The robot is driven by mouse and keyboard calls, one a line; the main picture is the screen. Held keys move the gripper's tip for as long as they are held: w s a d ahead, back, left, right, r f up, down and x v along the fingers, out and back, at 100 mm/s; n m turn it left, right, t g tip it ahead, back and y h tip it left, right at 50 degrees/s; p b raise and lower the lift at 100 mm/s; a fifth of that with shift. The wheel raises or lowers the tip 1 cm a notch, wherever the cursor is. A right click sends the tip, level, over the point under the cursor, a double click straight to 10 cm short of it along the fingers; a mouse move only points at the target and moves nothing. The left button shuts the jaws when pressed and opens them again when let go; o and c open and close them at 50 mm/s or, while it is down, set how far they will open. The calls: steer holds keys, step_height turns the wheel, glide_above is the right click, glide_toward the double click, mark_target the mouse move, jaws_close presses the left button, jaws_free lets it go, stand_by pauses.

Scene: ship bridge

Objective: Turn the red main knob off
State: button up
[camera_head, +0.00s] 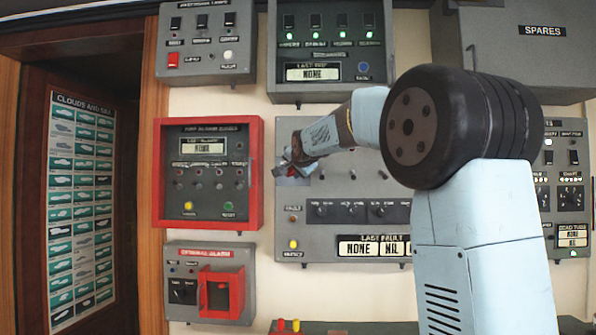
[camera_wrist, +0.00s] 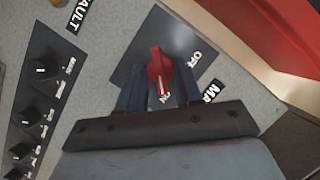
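The red main knob (camera_wrist: 159,68) sits on a dark square plate (camera_wrist: 140,58) in the wrist view. Its white pointer line is toward the ON label (camera_wrist: 168,97); the OFF label (camera_wrist: 196,59) is to its upper right. My gripper (camera_wrist: 159,88) is open, with one dark finger on each side of the knob's lower part. Narrow gaps seem to show between fingers and knob; contact cannot be told. In the head view my gripper (camera_head: 287,168) is at the left edge of the large grey panel (camera_head: 330,223), and only a bit of red shows there.
A red-framed alarm box (camera_head: 207,173) stands out just left of the knob, its edge close to my gripper. Small black knobs (camera_wrist: 40,68) line the panel's lower part. A general alarm box (camera_head: 210,283) is below left. Other grey panels (camera_head: 330,50) are above.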

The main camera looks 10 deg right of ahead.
steer(key=shift+d+f, duration=0.1)
steer(key=c, duration=0.4)
steer(key=shift+d, duration=0.1)
steer(key=n, duration=0.1)
steer(key=n+g+h, duration=0.1)
steer(key=n, duration=0.1)
steer(key=shift+w+a+h, duration=0.1)
steer(key=shift+a+h, duration=0.2)
steer(key=shift+a+n+g+h, duration=0.1)
steer(key=shift+n+g+h, duration=0.5)
steer(key=shift+n, duration=0.6)
steer(key=shift+c, duration=0.2)
steer(key=n+h, duration=0.2)
steer(key=n, duration=0.1)
steer(key=shift+w+a+n+h, duration=0.1)
steer(key=shift+a+n+h, duration=0.2)
steer(key=shift+h, duration=0.1)
steer(key=n+h, duration=0.2)
steer(key=n, duration=0.1)
steer(key=shift+a, duration=0.1)
